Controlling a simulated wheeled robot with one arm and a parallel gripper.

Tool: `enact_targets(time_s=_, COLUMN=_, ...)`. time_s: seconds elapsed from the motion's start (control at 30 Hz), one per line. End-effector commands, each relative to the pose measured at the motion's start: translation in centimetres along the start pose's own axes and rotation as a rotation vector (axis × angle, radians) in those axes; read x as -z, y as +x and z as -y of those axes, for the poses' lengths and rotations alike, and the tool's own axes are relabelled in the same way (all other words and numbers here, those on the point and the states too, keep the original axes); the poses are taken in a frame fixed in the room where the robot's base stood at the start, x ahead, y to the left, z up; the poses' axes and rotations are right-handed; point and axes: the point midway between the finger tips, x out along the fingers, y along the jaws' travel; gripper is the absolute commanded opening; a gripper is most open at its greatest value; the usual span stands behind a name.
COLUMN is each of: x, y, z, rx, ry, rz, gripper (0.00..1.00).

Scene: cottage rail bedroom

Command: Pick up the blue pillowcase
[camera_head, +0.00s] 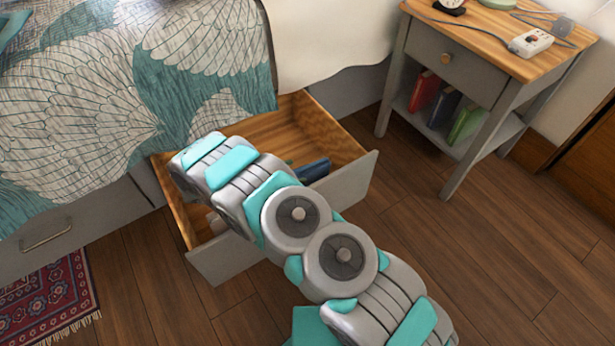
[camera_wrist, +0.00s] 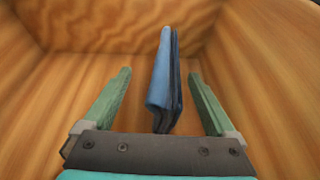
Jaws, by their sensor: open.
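The blue pillowcase (camera_wrist: 159,80) is folded and stands in the wooden drawer in the wrist view, with a darker layer along its right side. It lies between the two green fingers of my gripper (camera_wrist: 163,95), with a gap on each side. My gripper is open. In the head view a dark blue folded thing (camera_head: 313,171) shows in the open drawer (camera_head: 345,185), beside my arm. My arm hides much of the drawer's inside and my gripper there.
The bed with its teal patterned cover (camera_head: 90,100) stands behind the drawer. A grey nightstand (camera_head: 453,88) with books on its shelf is at the right. A red rug (camera_head: 48,295) lies at lower left. The wooden floor (camera_head: 500,240) at right is clear.

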Motion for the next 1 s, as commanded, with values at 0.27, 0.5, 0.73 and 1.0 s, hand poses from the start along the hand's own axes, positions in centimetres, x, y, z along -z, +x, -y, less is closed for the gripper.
enact_targets(time_s=0.27, x=0.2, y=3.2, z=0.5, rx=0.003, ry=0.0, rz=-0.001, gripper=0.91)
enact_targets(time_s=0.5, x=0.2, y=5.2, z=0.4, rx=0.0, ry=0.002, rz=-0.002, gripper=0.91)
enact_targets(time_s=0.73, x=0.1, y=5.2, z=0.4, rx=0.0, ry=0.002, rz=-0.001, gripper=0.89)
enact_targets(time_s=1.0, x=0.1, y=5.2, z=0.4, rx=0.0, ry=0.002, rz=-0.001, gripper=0.59)
